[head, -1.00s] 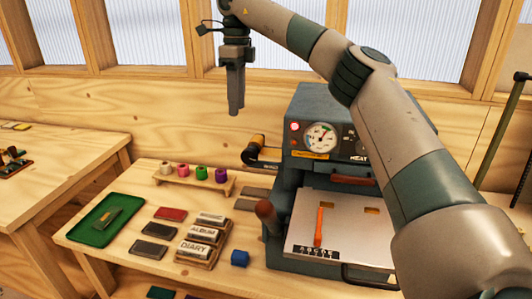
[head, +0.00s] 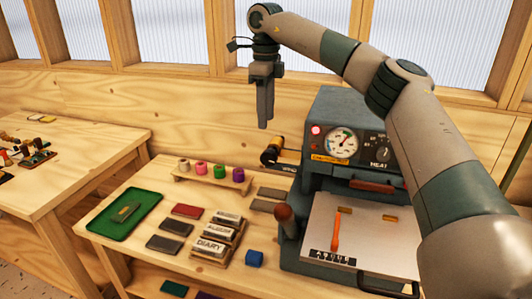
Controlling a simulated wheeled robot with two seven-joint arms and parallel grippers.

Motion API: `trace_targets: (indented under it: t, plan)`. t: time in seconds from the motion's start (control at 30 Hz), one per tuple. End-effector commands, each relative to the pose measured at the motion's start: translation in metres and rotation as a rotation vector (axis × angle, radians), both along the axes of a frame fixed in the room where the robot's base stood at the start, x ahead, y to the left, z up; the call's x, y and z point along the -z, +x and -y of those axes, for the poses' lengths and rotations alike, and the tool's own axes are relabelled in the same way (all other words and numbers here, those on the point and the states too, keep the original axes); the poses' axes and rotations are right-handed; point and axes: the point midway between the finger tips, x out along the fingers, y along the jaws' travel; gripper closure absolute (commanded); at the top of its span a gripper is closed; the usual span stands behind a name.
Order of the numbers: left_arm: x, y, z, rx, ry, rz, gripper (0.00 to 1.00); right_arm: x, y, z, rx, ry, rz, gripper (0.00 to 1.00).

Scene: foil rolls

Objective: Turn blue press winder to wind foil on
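The blue-grey press (head: 345,105) stands on the right of the table, with a round gauge and a red light on its front. Its winder (head: 272,154), a black knob with a gold foil roll beside it, sticks out from the press's left side. My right gripper (head: 263,124) points down, just above and slightly left of the winder in the picture. A gap shows between its tips and the winder, and it appears empty. Its fingers overlap from this side, so their opening is unclear. My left gripper is out of view.
My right arm crosses before the press.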

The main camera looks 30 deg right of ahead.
Motion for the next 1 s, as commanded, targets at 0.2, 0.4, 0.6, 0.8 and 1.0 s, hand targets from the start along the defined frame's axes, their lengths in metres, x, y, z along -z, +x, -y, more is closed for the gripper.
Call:
trace_targets:
  t: [0.2,0.4,0.6,0.8,1.0]
  plan:
    - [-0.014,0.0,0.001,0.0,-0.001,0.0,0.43,0.038,-0.001,0.001,-0.001,0.0,-0.005,0.62]
    - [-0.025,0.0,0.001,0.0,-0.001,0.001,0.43,0.074,-0.001,0.0,-0.001,0.0,-0.004,0.62]
    - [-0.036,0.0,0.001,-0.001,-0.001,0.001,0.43,0.106,-0.001,0.001,0.0,0.0,-0.004,0.62]
    - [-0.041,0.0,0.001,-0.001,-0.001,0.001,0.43,0.125,-0.001,0.001,0.0,0.0,-0.001,0.62]
    - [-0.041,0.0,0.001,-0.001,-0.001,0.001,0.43,0.13,-0.001,0.0,0.0,0.001,-0.001,0.62]
